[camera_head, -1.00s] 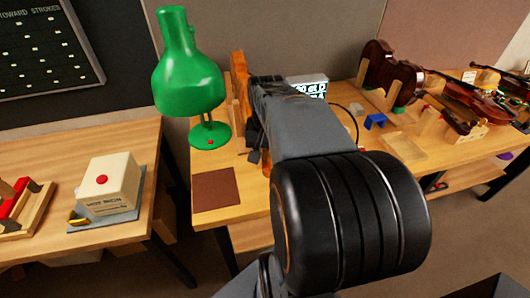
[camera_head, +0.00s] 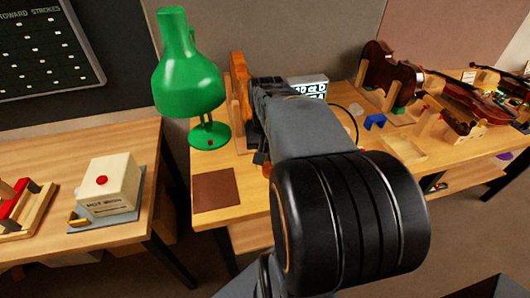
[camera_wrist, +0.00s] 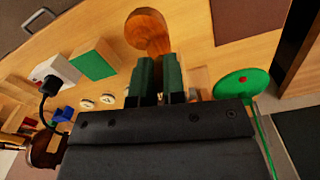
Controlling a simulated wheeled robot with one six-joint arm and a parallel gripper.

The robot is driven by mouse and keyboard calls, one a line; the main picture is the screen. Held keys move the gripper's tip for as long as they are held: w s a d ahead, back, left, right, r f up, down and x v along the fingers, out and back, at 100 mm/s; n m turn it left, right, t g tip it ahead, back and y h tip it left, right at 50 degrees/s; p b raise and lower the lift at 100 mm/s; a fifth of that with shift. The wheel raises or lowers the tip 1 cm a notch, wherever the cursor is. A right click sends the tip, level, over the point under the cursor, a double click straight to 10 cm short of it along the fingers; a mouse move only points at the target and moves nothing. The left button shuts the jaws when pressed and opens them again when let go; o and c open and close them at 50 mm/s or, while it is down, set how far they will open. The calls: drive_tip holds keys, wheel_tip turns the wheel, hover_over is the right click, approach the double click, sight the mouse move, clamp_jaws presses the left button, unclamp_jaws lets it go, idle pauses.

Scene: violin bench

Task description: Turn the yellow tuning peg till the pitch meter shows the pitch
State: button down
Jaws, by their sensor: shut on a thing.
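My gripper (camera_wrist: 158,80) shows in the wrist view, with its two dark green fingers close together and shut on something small. The yellow tuning peg is not visible; the fingers hide what is between them. An orange-brown rounded wooden piece (camera_wrist: 148,30) lies just beyond the fingertips. In the head view my arm hides the gripper and most of the work. The pitch meter (camera_head: 311,87) stands behind my arm with a lit display; it is partly hidden, and its small text appears to read about 10 ct D.
A green lamp (camera_head: 188,80) stands left of my arm on the bench; its base also shows in the wrist view (camera_wrist: 232,82). A brown mat (camera_head: 216,190) lies at the front. A cream box (camera_head: 108,185) sits on the left table. Violins (camera_head: 392,75) rest at the right.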

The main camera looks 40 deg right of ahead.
drive_tip(key=c, duration=1.2)
unclamp_jaws()
drive_tip(key=shift+r, duration=0.1)
wheel_tip(320, 180, up, 14)
drive_tip(key=shift+f+p, duration=0.15)
drive_tip(key=shift+p, duration=0.3)
